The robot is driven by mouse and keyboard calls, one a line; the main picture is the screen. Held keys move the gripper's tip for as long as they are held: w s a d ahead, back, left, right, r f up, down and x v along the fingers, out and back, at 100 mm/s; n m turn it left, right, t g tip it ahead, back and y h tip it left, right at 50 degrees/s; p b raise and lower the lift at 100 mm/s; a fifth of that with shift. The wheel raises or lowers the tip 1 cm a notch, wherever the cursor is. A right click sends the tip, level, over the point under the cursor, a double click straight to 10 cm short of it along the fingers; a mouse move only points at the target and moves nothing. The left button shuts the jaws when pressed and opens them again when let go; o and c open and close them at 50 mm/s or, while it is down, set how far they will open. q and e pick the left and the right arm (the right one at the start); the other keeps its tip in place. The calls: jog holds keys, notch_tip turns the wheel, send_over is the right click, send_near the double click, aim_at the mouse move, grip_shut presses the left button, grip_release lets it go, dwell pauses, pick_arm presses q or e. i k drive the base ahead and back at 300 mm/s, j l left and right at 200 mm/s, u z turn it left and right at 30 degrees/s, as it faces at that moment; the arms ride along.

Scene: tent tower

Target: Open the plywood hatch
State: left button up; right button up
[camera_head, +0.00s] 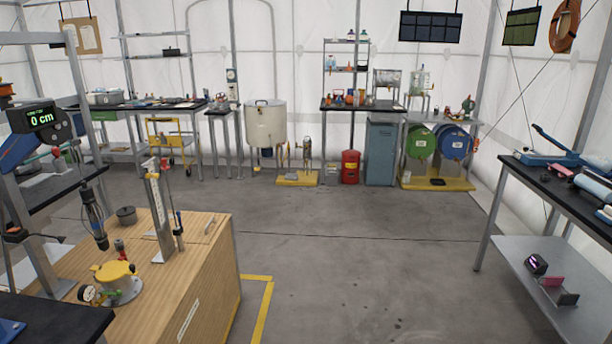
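A plywood box (206,288) with a wood-grain top stands at the lower left. A small raised piece (208,228) lies near the back right of its top; I cannot tell whether it belongs to a hatch. No open hatch or gap shows on the visible faces. A pale label strip is on the box's side. Neither of my grippers is in view.
A stand with a "0 cm" display (42,117) rises at left. The middle floor (340,275) is clear; a bench (560,190) stands at right.

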aim_at(198, 228)
jog(key=i, duration=1.65)
